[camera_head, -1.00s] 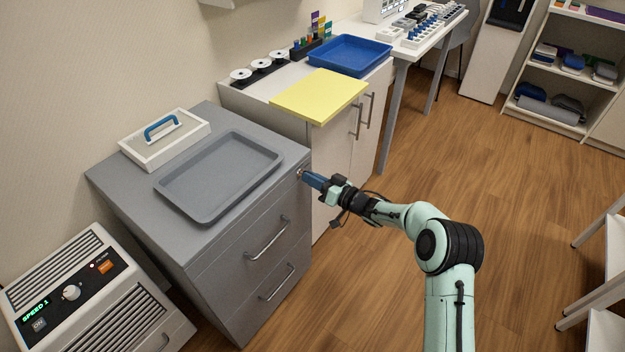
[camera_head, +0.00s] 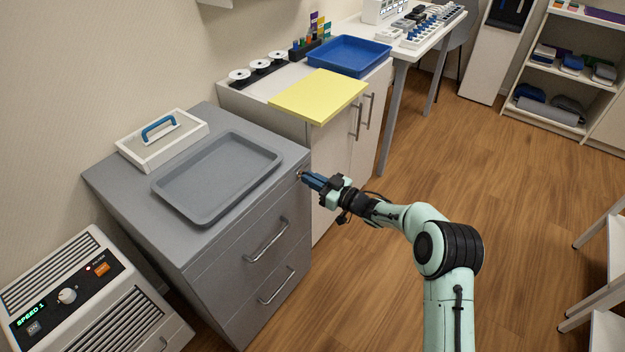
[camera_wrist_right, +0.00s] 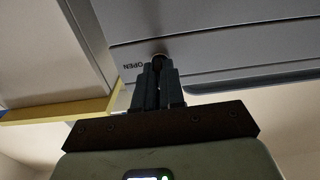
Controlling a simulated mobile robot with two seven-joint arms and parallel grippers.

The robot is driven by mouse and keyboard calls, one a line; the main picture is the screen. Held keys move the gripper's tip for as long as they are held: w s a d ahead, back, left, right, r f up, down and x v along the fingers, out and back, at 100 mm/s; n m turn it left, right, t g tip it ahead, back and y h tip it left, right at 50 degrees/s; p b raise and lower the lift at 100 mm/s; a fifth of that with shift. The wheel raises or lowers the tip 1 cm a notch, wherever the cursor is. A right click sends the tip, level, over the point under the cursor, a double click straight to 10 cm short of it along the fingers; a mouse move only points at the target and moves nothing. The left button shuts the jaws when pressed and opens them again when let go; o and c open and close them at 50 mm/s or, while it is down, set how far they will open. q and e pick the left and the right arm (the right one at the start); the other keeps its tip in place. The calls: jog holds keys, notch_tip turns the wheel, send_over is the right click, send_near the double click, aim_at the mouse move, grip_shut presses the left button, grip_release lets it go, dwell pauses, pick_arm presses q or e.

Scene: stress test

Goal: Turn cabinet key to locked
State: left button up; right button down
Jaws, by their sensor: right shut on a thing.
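The grey cabinet (camera_head: 210,270) stands at left centre with drawers in its front. Its lock and key (camera_head: 300,173) are at the upper right corner of the front. My right gripper (camera_head: 308,178) reaches the lock from the right, its blue fingers shut on the key. In the right wrist view the gripper (camera_wrist_right: 158,70) points at the round lock and key (camera_wrist_right: 159,58), mostly hidden between the fingertips. An upside-down OPEN label (camera_wrist_right: 133,65) is beside the lock on the cabinet face (camera_wrist_right: 200,50). The key's angle cannot be made out. My left gripper is out of view.
A grey tray (camera_head: 163,191) and a white-framed box with a blue handle (camera_head: 158,128) lie on the cabinet. A yellow board (camera_head: 318,95) overhangs the white cupboard (camera_head: 335,165) next to the lock. Drawer handles (camera_head: 267,243) project below.

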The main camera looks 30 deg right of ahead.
jog(key=shift+w+a+r, duration=0.1)
jog(key=shift+r, duration=0.15)
jog(key=c, duration=1.2)
grip_release()
jog(key=shift+w, duration=0.1)
jog(key=shift+c, duration=0.2)
jog(key=shift+f, duration=0.15)
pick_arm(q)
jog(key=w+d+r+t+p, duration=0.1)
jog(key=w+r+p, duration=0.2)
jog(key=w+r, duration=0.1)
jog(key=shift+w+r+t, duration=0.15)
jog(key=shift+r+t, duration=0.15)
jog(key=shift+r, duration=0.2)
pick_arm(e)
jog(key=v, duration=1.3)
jog(key=shift+s, duration=0.25)
